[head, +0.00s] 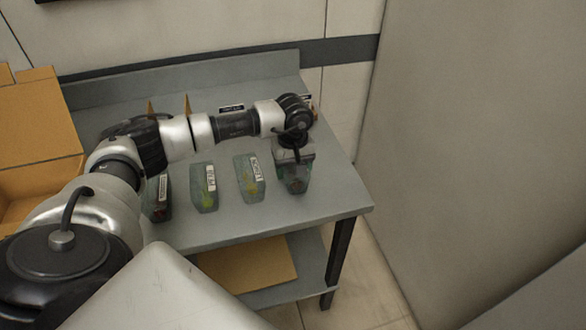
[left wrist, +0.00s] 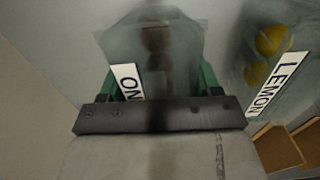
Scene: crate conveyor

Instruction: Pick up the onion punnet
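The onion punnet (head: 297,183) is a clear punnet at the right end of a row on the grey table (head: 330,205). In the left wrist view the onion punnet (left wrist: 155,45) shows brown contents and a label whose visible letters read "ON". My left gripper (head: 293,160) is above and around it, pointing down. In the left wrist view the green fingers of my left gripper (left wrist: 160,80) flank the punnet on both sides. Whether they press on it is not clear. The gripper hides part of the punnet and its label. My right gripper is not in view.
A lemon punnet (head: 250,182) stands close beside it, also in the left wrist view (left wrist: 270,55). Further left are a punnet with green contents (head: 204,190) and one with red contents (head: 160,205). A cardboard box (head: 40,125) is at far left. The table's front right corner is clear.

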